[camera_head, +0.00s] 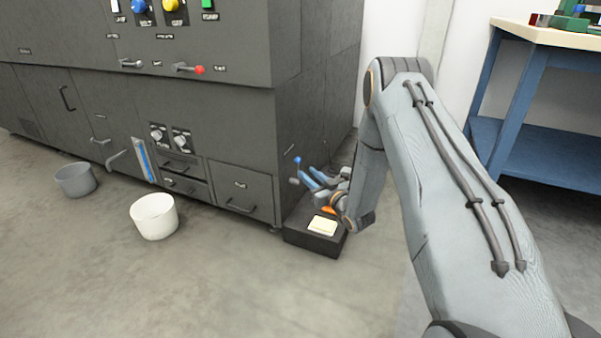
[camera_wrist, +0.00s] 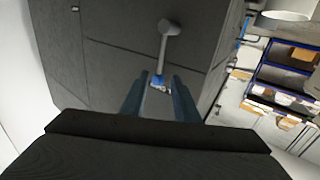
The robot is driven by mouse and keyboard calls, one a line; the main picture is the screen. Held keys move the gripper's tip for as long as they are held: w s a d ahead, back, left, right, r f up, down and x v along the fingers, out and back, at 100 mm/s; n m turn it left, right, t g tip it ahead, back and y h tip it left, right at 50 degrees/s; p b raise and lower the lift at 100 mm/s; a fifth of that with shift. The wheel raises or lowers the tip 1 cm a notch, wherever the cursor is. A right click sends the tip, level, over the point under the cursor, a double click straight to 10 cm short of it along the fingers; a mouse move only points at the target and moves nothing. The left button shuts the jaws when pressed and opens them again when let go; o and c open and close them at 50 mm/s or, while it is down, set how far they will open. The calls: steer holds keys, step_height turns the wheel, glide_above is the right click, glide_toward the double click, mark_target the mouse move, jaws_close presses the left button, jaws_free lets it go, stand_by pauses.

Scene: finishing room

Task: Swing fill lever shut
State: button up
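A lever with a blue knob (camera_head: 297,160) sticks out from the right side of the dark machine (camera_head: 240,130); I take it as the fill lever, though its label is not readable. In the wrist view its grey arm (camera_wrist: 163,48) runs from a round hub down to the blue knob, which shows between my fingertips. My gripper (camera_head: 311,178) has blue fingers, spread apart. In the head view the knob stands just above and left of the fingertips. I cannot tell whether a finger touches it.
A low black box (camera_head: 313,243) with a pale pad sits on the floor below my gripper. A white bucket (camera_head: 153,218) and a grey bucket (camera_head: 75,180) stand before the machine. A blue workbench (camera_head: 540,150) is at right.

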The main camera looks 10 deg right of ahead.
steer(key=b+x, duration=0.2)
steer(key=x, duration=0.4)
jaws_close()
